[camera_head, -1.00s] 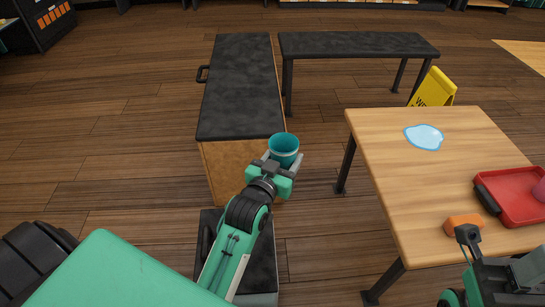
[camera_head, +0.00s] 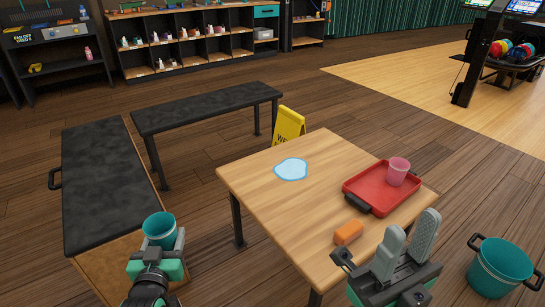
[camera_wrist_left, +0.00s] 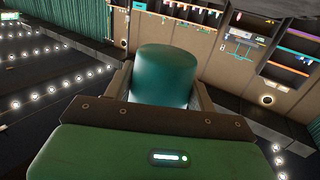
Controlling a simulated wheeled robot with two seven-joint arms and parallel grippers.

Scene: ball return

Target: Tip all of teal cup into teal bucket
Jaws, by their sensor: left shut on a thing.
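The teal cup (camera_head: 160,229) is upright in my left gripper (camera_head: 163,245), whose fingers are closed around it, beside the dark-topped bench at the left. The cup also fills the middle of the left wrist view (camera_wrist_left: 166,72), between the two fingers. Its contents cannot be made out. The teal bucket (camera_head: 499,270) with dark handles stands on the floor at the lower right, beyond the wooden table, far from the cup. My right gripper (camera_head: 410,240) is over the near right edge of the table, its two fingers apart with nothing between them.
The wooden table (camera_head: 270,208) lies between cup and bucket. On it are a light blue puddle (camera_head: 291,169), a red tray (camera_head: 360,190) with a pink cup (camera_head: 398,171), and an orange block (camera_head: 348,232). A yellow floor sign (camera_head: 288,125) and dark benches (camera_head: 105,180) stand behind and left.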

